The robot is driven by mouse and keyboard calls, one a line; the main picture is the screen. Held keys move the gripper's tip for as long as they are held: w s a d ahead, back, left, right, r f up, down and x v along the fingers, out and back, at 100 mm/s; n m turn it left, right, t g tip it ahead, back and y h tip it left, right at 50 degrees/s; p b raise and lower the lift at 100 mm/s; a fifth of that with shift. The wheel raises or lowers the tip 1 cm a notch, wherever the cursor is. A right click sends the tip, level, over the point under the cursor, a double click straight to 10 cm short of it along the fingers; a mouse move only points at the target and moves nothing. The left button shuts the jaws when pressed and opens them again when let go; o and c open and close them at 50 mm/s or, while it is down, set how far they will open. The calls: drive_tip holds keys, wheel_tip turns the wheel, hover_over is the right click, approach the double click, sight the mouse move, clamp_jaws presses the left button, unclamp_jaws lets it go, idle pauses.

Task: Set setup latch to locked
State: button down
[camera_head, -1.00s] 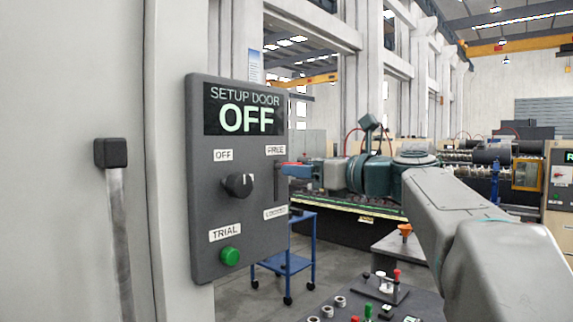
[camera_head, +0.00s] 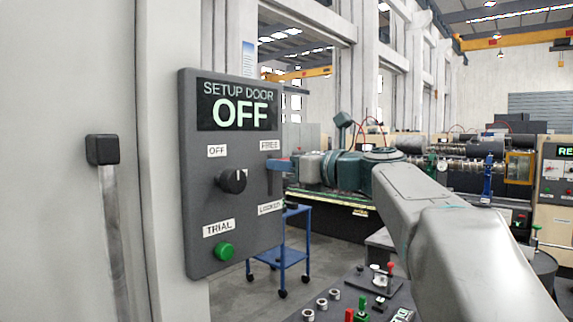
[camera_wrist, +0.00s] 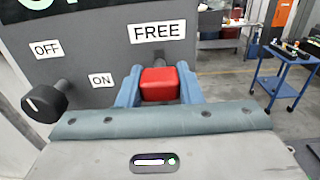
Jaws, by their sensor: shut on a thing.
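The setup latch has a red handle (camera_wrist: 160,84), seen in the wrist view just below the FREE label (camera_wrist: 157,32). My gripper (camera_wrist: 160,88) has its blue fingers on both sides of the handle and is shut on it. In the head view, my gripper (camera_head: 279,165) is at the right side of the grey panel (camera_head: 205,265), just below FREE and above the LOCKED label (camera_head: 270,208). The handle is hidden there by my fingers. The panel's screen (camera_head: 237,105) reads SETUP DOOR OFF.
A black knob (camera_head: 232,181) and a green TRIAL button (camera_head: 224,252) are on the panel's left part. A blue cart (camera_head: 283,256) stands behind the panel. A dark control desk (camera_head: 345,292) with buttons and levers is below my arm.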

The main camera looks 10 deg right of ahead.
sight(270, 192)
wheel_tip(270, 192, down, 6)
drive_tip(key=b, duration=0.3)
drive_tip(key=shift+f+b, duration=0.25)
drive_tip(key=shift+b, duration=0.1)
drive_tip(key=c, duration=1)
unclamp_jaws()
drive_tip(key=shift+s+r, duration=0.1)
drive_tip(key=b+v, duration=0.1)
drive_tip(key=v, duration=1.2)
drive_tip(key=shift+s+d+b, duration=0.25)
drive_tip(key=shift+b, duration=0.1)
